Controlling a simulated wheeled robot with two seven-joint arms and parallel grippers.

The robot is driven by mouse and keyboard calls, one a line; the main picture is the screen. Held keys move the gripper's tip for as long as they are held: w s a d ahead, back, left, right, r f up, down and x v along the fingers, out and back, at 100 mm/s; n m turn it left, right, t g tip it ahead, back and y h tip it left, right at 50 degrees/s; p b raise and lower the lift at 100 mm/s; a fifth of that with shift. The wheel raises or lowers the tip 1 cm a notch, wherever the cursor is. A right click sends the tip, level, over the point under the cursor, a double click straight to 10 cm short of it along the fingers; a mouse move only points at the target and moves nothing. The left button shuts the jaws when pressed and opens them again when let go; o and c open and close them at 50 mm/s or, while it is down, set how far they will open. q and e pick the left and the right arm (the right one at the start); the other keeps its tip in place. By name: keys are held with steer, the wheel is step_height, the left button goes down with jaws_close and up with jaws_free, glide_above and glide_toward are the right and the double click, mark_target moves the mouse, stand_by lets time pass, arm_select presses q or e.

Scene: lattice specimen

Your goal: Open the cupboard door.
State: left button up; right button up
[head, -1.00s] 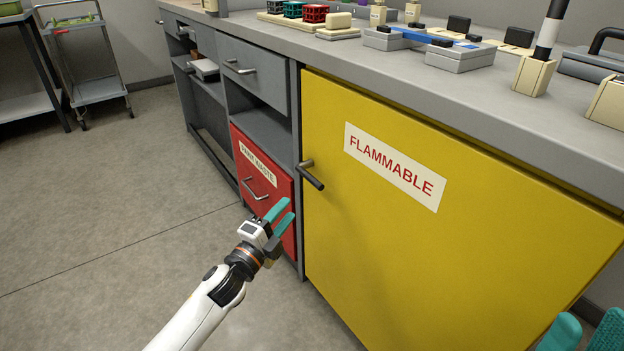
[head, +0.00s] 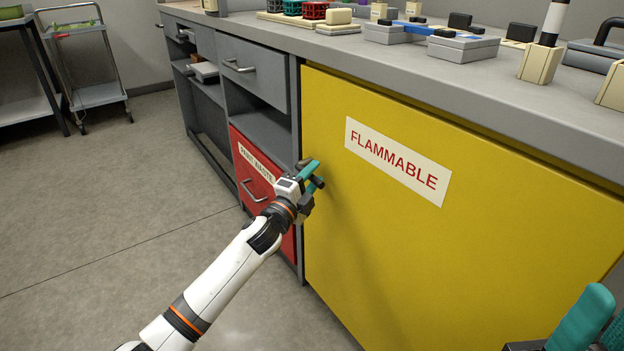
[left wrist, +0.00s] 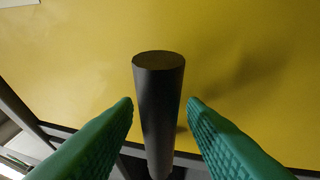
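The yellow cupboard door (head: 400,240) with a FLAMMABLE label (head: 397,160) is shut under the bench. Its dark bar handle (left wrist: 160,110) is at the door's left edge and is mostly hidden by my gripper in the head view. My left gripper (head: 316,173) is at the handle. In the left wrist view its two green fingers are open on either side of the bar, with a gap on each side. My right gripper (head: 598,322) is at the bottom right corner in front of the door, partly cut off, its two fingers apart.
A red drawer (head: 258,185) and a grey drawer (head: 252,72) are left of the door. The grey benchtop (head: 480,90) above carries trays, blocks and racks. A trolley (head: 98,93) stands far left. The floor (head: 110,220) in front is clear.

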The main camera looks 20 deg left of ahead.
arm_select(q)
jaws_close()
